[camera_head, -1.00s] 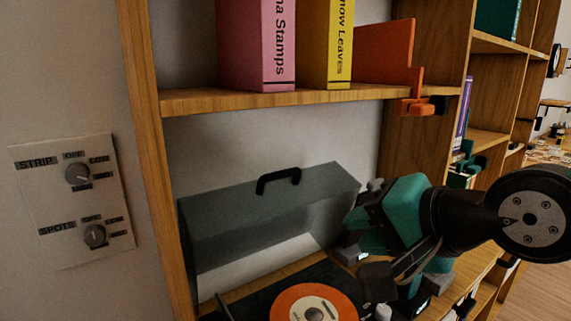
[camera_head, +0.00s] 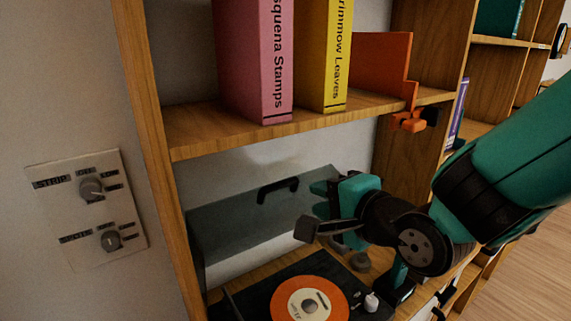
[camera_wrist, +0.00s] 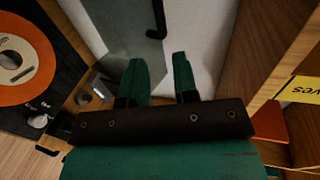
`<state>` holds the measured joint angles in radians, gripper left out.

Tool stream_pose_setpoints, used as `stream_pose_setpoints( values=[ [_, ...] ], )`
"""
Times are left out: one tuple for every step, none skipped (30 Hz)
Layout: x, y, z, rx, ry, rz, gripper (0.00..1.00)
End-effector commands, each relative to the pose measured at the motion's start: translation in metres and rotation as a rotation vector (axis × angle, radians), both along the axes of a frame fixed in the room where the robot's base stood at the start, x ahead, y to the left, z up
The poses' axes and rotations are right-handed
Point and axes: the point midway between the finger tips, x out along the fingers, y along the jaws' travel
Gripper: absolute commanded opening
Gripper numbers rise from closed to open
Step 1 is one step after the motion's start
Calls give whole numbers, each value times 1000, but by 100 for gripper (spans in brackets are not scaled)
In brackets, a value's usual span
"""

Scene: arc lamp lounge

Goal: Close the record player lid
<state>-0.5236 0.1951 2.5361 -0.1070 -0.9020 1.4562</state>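The record player (camera_head: 255,299) sits on a shelf with an orange record (camera_head: 290,290) on its deck; both also show at the left of the wrist view. Its grey, see-through lid (camera_head: 235,219) stands raised at the back, with a black handle (camera_head: 277,188) on it. The lid (camera_wrist: 112,25) and handle (camera_wrist: 156,20) show at the top of the wrist view. My gripper (camera_head: 324,198) is at the lid's right end, right of the handle. In the wrist view my gripper (camera_wrist: 158,70) has its fingers apart with nothing held. I cannot tell whether it touches the lid.
A wooden shelf board (camera_head: 220,132) runs above the lid, carrying a pink binder (camera_head: 265,60), a yellow binder (camera_head: 337,55) and an orange holder (camera_head: 385,65). A wooden upright (camera_head: 410,160) stands close to the right. A panel with knobs (camera_head: 85,205) is on the left wall.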

Motion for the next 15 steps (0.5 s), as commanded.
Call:
stream_pose_setpoints(
  values=[
    [1,0,6,-4,7,-1,27],
    [5,3,2,-2,5,-1,27],
    [14,10,-3,-2,2,-1,27],
    [20,13,-5,-2,2,0,27],
    [25,17,-8,-2,2,0,27],
    [33,22,-9,-2,2,0,27],
    [38,26,-11,-1,2,0,27],
    [44,30,-13,-1,2,0,27],
    [51,34,-15,-2,2,0,27],
    [56,38,-16,-2,2,0,27],
    [61,41,-17,-1,1,0,27],
    [67,45,-20,-1,2,0,27],
    [71,48,-21,-1,2,0,27],
    [75,50,-23,-1,1,0,27],
    [79,53,-24,-1,1,0,27]
  ],
)
